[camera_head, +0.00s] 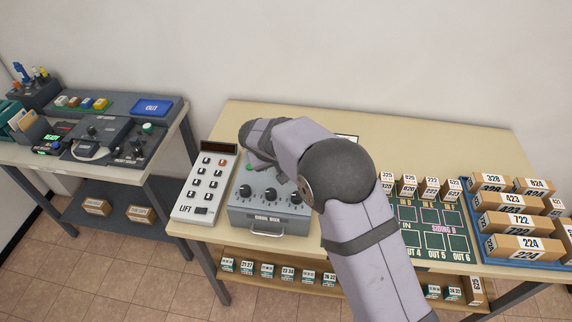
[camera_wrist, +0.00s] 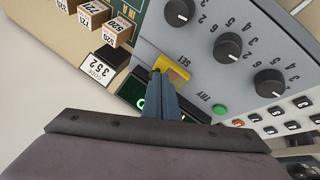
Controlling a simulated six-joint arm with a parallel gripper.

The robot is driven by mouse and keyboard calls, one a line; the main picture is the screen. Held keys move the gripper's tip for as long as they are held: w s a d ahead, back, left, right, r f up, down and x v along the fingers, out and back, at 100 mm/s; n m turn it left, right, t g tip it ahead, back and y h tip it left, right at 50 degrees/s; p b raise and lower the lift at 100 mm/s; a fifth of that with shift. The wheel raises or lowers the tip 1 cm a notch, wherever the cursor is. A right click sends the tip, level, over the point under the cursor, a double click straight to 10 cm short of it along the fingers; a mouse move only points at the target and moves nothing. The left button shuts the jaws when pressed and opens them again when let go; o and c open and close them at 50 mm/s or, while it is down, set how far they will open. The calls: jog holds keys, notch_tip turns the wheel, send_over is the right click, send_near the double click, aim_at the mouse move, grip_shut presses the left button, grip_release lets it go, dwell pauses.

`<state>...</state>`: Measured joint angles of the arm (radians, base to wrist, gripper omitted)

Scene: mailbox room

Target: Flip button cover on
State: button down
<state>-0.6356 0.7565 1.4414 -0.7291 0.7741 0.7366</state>
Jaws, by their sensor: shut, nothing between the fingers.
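The grey code box (camera_head: 268,222) stands on the front of the beige table, below my arm, with a row of black dials. In the wrist view the box's panel (camera_wrist: 207,72) carries the dials, a green button (camera_wrist: 220,110) marked TRY and a yellow cover (camera_wrist: 173,67) beside the word SET. My gripper (camera_wrist: 157,73) is shut and empty, its narrow fingers at the yellow cover's edge. I cannot tell whether they touch it. Part of the cover and what lies under it are hidden. In the head view my arm hides the fingers and the cover.
A white LIFT keypad (camera_head: 205,185) stands just left of the code box. A card reading 352 (camera_wrist: 98,70) and small numbered boxes (camera_wrist: 92,13) are near the gripper. Larger parcels (camera_head: 512,222) fill a blue tray at the right.

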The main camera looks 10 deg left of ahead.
jog(key=d+b, duration=0.1)
jog(key=d, duration=0.1)
jog(key=d+b, duration=0.1)
jog(key=shift+d+f+b, duration=0.2)
jog(key=shift+d+b, duration=0.2)
jog(key=shift+d+r, duration=0.15)
jog(key=shift+d, duration=0.35)
jog(key=shift+a, duration=0.1)
jog(key=a, duration=0.1)
jog(key=s+a+r+b, duration=0.1)
jog(key=s+a+r, duration=0.1)
jog(key=shift+s+a, duration=0.2)
jog(key=shift+a, duration=0.2)
jog(key=b+v, duration=0.2)
jog(key=v, duration=0.7)
jog(key=shift+d+b, duration=0.15)
jog(key=shift+b, duration=0.15)
jog(key=shift+w, duration=0.1)
